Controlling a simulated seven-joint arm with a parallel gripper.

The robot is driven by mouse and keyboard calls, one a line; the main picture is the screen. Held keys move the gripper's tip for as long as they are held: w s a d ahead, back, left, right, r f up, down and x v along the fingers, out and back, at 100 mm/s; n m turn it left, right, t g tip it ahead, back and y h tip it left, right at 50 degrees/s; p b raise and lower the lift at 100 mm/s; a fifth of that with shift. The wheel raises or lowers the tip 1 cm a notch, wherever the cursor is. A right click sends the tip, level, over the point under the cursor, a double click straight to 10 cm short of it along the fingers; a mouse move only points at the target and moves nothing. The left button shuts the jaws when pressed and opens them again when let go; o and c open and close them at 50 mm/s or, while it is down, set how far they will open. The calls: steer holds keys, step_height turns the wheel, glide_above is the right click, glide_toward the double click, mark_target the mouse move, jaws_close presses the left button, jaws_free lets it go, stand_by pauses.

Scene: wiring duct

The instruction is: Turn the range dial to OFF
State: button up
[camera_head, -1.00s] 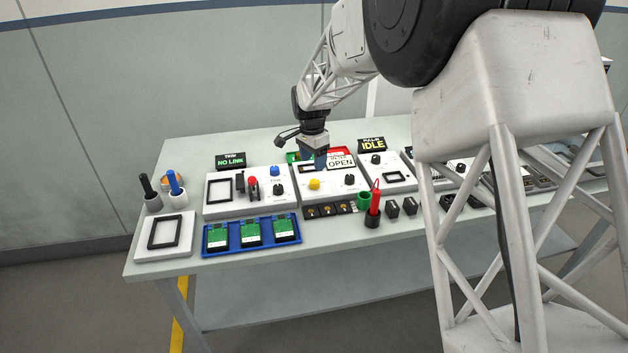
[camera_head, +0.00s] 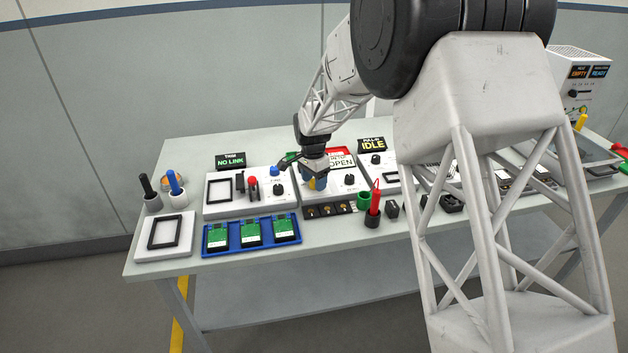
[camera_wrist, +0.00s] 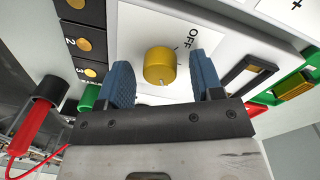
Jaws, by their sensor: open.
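The range dial is a round yellow knob (camera_wrist: 159,66) on a white panel (camera_wrist: 130,40). In the wrist view it sits between the two blue fingers of my open gripper (camera_wrist: 162,80), with a gap on each side. A small light mark shows on the knob's edge nearest the gripper body. The printed word OFF (camera_wrist: 193,38) is on the panel beside the knob. In the head view my gripper (camera_head: 314,182) is over the panel and mostly covers the knob.
A red probe (camera_wrist: 30,120) in a dark holder and a green cup (camera_wrist: 89,97) stand near the gripper's left in the wrist view. A black strip with numbered brass contacts (camera_wrist: 85,45) borders the panel. A blue tray (camera_head: 208,248) holds green boards.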

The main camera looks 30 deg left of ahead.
steer(key=c, duration=0.9)
